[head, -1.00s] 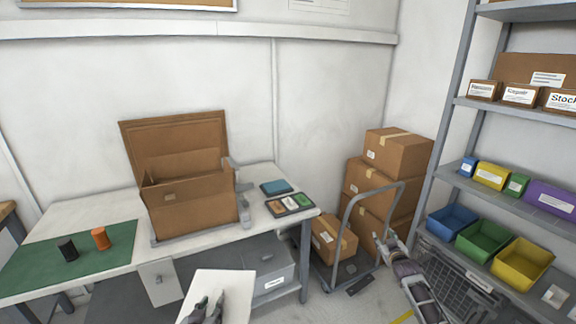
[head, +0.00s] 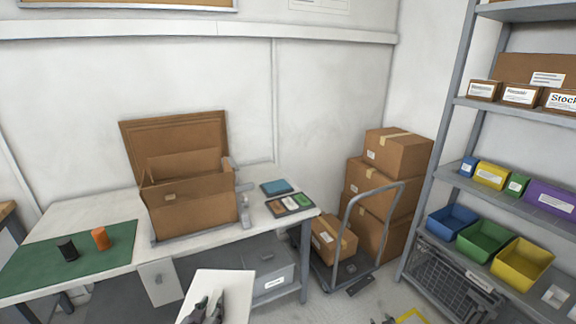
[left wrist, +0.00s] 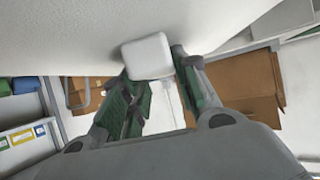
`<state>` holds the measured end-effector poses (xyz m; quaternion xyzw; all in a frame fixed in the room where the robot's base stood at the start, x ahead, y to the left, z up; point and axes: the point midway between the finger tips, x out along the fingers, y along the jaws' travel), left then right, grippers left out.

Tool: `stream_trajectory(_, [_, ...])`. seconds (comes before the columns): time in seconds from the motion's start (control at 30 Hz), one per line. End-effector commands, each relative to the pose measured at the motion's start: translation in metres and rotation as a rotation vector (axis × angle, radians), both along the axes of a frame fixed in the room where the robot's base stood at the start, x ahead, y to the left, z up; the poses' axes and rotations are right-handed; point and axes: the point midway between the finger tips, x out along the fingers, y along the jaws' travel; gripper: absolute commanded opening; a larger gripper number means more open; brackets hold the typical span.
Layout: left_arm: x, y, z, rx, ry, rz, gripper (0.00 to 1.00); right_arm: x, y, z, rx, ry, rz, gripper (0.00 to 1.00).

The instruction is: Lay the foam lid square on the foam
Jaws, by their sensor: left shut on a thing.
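The foam lid (head: 222,284) is a flat white slab at the bottom centre of the head view, in front of the table. My left gripper (head: 207,304) is shut on it. In the left wrist view the fingers (left wrist: 149,67) grip a small white block (left wrist: 147,52) on the slab (left wrist: 60,30). An open brown carton (head: 195,215) stands on the table, its flap (head: 175,132) raised at the back. The lid is apart from the carton, nearer to me. The foam cannot be made out inside the carton. My right gripper is not in view.
The white table (head: 110,213) carries a green mat (head: 60,262) with a black and an orange item, a blue item (head: 276,187) and a small tray (head: 290,206). A cart (head: 362,230) and stacked boxes (head: 385,190) stand right, beside shelves (head: 500,110).

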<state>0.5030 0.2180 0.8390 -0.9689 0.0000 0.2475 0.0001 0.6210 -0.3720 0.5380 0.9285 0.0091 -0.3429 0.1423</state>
Motion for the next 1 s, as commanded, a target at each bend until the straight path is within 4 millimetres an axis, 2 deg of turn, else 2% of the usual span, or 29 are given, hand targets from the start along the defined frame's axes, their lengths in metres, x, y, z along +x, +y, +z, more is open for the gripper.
stream_trajectory(0.1, [0.000,0.000,0.000,0.000,0.000,0.000,0.13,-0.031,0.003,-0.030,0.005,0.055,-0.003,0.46])
stream_trajectory(0.4, [0.000,0.000,0.000,0.000,0.000,0.000,0.13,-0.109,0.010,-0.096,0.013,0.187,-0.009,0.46])
stream_trajectory(0.7, [0.000,0.000,0.000,0.000,0.000,0.000,0.13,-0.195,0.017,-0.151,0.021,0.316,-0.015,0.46])
stream_trajectory(1.0, [0.000,0.000,0.000,0.000,0.000,0.000,0.13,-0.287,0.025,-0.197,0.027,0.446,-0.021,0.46])
